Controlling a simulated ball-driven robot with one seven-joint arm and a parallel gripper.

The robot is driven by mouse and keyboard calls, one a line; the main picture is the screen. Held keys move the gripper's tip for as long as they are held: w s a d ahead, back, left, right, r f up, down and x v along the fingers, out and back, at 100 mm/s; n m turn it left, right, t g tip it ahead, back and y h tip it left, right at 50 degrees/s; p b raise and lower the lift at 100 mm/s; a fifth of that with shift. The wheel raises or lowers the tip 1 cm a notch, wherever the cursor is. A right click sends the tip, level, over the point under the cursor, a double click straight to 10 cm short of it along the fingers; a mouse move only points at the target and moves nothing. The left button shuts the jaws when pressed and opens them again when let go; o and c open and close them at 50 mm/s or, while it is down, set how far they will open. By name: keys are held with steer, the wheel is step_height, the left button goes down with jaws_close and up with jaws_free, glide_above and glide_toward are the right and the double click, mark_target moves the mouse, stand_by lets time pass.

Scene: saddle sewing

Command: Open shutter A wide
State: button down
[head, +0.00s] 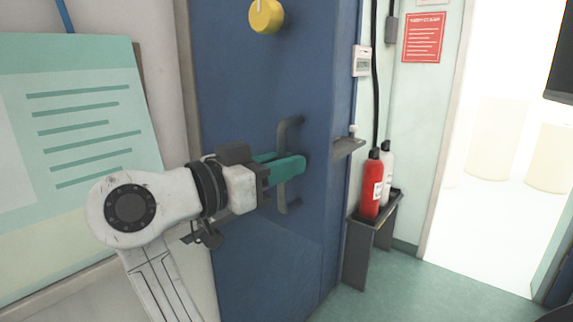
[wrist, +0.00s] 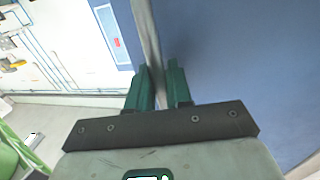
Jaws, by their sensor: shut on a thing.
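The tall blue shutter (head: 265,90) fills the middle of the head view, with no letter that I can read on it. A grey vertical bar handle (head: 282,193) stands out from its face. My gripper (head: 286,164) reaches in from the left, its teal fingers shut around the handle near mid-height. In the wrist view, the handle (wrist: 148,35) runs between the two fingertips (wrist: 160,85), and the blue shutter face (wrist: 245,60) lies to the right. The fingers hide part of the handle in the head view. I cannot tell how far the shutter stands open.
A yellow knob (head: 266,16) sits high on the shutter. A teal poster (head: 75,120) hangs at left. Green floor (head: 410,290) is clear at lower right.

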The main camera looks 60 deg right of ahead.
steer(key=c, duration=1.2)
jaws_free()
steer(key=b+v, duration=0.1)
steer(key=v, duration=1)
steer(key=shift+d, duration=0.1)
